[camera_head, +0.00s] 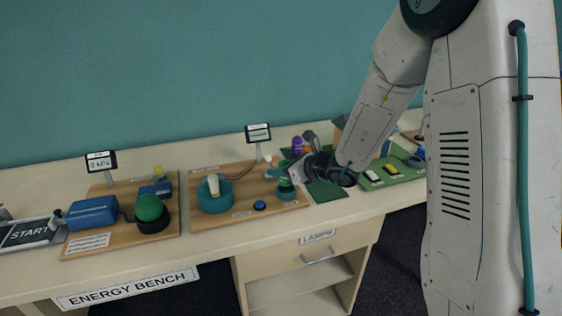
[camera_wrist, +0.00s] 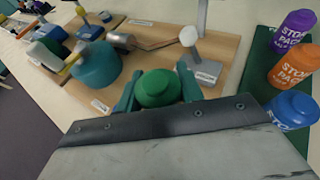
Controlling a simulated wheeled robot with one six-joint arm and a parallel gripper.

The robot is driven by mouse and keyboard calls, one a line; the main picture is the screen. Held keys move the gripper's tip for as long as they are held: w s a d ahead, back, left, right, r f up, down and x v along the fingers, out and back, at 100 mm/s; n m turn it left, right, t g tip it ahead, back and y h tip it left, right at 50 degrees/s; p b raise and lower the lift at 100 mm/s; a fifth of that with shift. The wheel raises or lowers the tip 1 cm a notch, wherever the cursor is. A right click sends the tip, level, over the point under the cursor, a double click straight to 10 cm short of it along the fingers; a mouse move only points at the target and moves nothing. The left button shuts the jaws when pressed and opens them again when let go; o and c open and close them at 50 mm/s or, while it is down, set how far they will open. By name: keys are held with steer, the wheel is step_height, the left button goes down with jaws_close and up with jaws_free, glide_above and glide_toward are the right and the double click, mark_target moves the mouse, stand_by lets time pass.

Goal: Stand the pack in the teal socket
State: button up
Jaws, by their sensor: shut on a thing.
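My gripper (camera_wrist: 157,92) is shut on a green pack (camera_wrist: 158,86), with one teal finger on each side of it. In the wrist view, the pack and fingers hide what is underneath.
A large teal drum (camera_wrist: 95,67) with a crank stands left of the pack on the wooden board (camera_wrist: 140,72). A white-topped post (camera_wrist: 188,37) is behind. Purple (camera_wrist: 293,33), orange (camera_wrist: 297,68) and blue (camera_wrist: 292,110) packs stand on a green mat (camera_wrist: 256,80) to the right.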

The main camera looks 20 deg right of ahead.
mark_target(282, 179)
steer(key=shift+f, duration=1.25)
steer(key=shift+d+f, duration=0.1)
steer(key=shift+f, duration=0.5)
stand_by(0.6)
steer(key=o, duration=0.7)
steer(key=shift+o, duration=0.2)
steer(key=shift+s, duration=0.1)
steer(key=v, duration=1.1)
